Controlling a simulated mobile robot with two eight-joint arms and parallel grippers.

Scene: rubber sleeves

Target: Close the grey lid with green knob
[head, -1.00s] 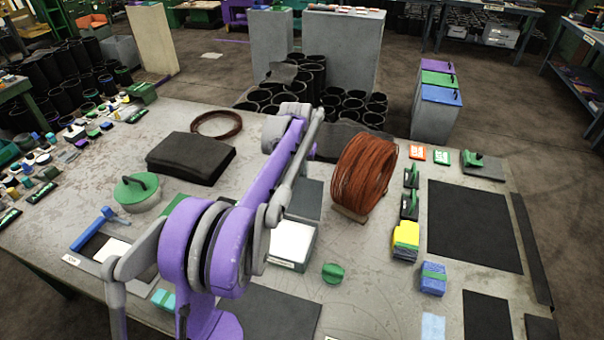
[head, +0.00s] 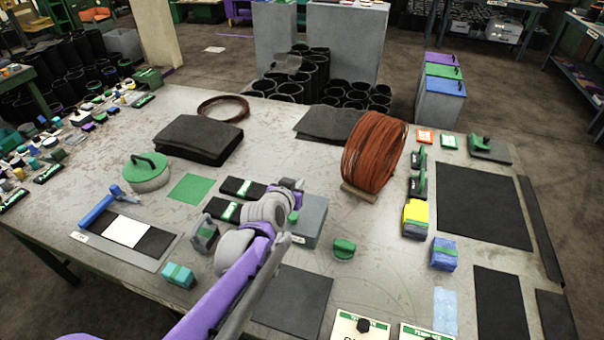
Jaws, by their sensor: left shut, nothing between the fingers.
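The grey lid (head: 313,213) lies flat on top of a grey box (head: 305,238) in the middle of the table, and the box looks closed. A small green knob (head: 293,217) shows on the lid's left part, close to my arm. My left arm comes in from the lower left and covers the box's left side. My left gripper (head: 297,190) is shut and empty at the far left edge of the lid. Whether it touches the lid I cannot tell. My right gripper is not in view.
A copper-coloured wire coil (head: 372,152) stands right of the box. A loose green knob-like piece (head: 344,249) lies to the right. Dark mats (head: 484,205) cover the right side.

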